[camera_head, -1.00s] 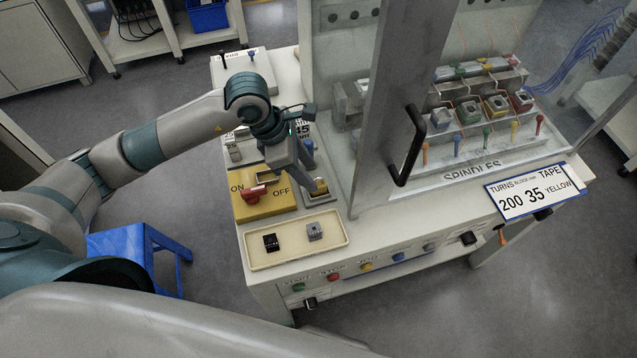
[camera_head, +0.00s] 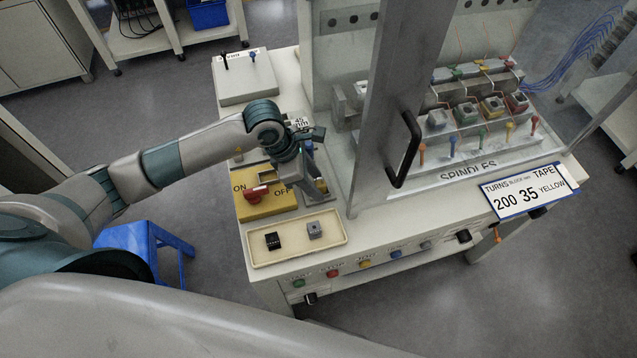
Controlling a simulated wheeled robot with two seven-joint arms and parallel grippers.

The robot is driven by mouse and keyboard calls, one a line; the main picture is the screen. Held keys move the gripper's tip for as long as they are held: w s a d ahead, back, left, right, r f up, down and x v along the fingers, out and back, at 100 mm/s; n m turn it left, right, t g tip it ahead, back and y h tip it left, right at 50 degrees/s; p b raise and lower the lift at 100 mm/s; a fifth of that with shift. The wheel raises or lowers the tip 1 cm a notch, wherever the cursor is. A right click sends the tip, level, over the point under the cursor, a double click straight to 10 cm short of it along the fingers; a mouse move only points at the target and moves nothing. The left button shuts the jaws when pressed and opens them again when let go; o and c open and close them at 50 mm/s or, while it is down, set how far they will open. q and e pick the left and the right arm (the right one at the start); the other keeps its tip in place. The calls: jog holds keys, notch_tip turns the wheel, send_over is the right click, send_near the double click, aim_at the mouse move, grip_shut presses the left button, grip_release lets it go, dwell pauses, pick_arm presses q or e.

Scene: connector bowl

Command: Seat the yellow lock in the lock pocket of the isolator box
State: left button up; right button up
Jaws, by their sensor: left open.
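The yellow isolator box (camera_head: 283,205) with ON and OFF lettering and a red handle (camera_head: 257,193) sits on the left part of the bench top. A slot or pocket shows in its upper face near the handle. A small yellow piece, likely the lock (camera_head: 321,184), shows just right of the box on a grey holder, mostly hidden by my gripper. My left gripper (camera_head: 309,188) points down over that holder, its open fingers at the yellow piece. Contact between them cannot be told. My right gripper is out of view.
A cream tray (camera_head: 262,256) with a black part and a grey part lies in front of the box. The clear guard with a black handle (camera_head: 405,150) stands close on the right. A grey box (camera_head: 243,78) with small levers stands at the back left.

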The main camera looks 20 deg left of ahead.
pick_arm(q)
jog(key=shift+f, duration=0.15)
jog(key=shift+c, duration=0.6)
grip_shut()
notch_tip(320, 180, up, 9)
jog(key=b, duration=0.3)
jog(key=shift+w, duration=0.1)
jog(key=shift+r+b, duration=0.3)
jog(key=shift+r, duration=0.3)
